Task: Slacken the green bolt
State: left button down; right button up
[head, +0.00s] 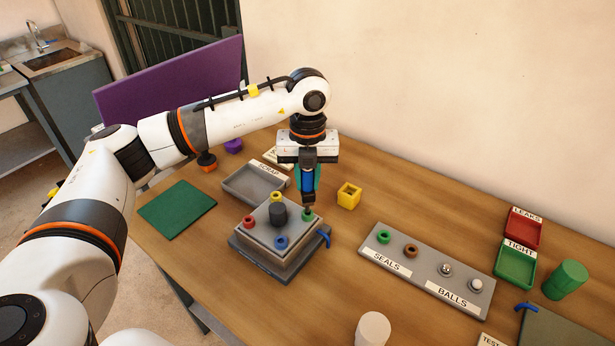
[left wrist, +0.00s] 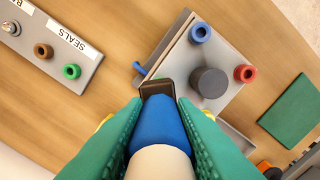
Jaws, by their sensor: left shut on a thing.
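The grey block (head: 290,240) has a dark round knob (head: 279,215) at its middle. Around it sit a yellow bolt (head: 276,197), a red bolt (head: 248,222), a blue bolt (head: 281,242) and the green bolt (head: 308,216). My left gripper (head: 306,180) is shut on a blue-handled tool (head: 308,183), held upright with its dark tip down at the green bolt. In the left wrist view the tool (left wrist: 158,125) hides the green bolt, so I cannot tell how fully the tip sits on it. My right gripper is out of view.
A grey scrap tray (head: 232,187) and a green mat (head: 177,210) lie left of the block. A yellow cube (head: 349,195) stands behind it. A seals-and-balls rack (head: 418,273), red leaks tray (head: 522,232) and green tight tray (head: 514,264) are to the right.

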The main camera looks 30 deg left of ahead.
pick_arm(q)
jog(key=shift+r, duration=0.15)
jog(key=shift+r+p, duration=0.95)
jog(key=shift+r, duration=0.35)
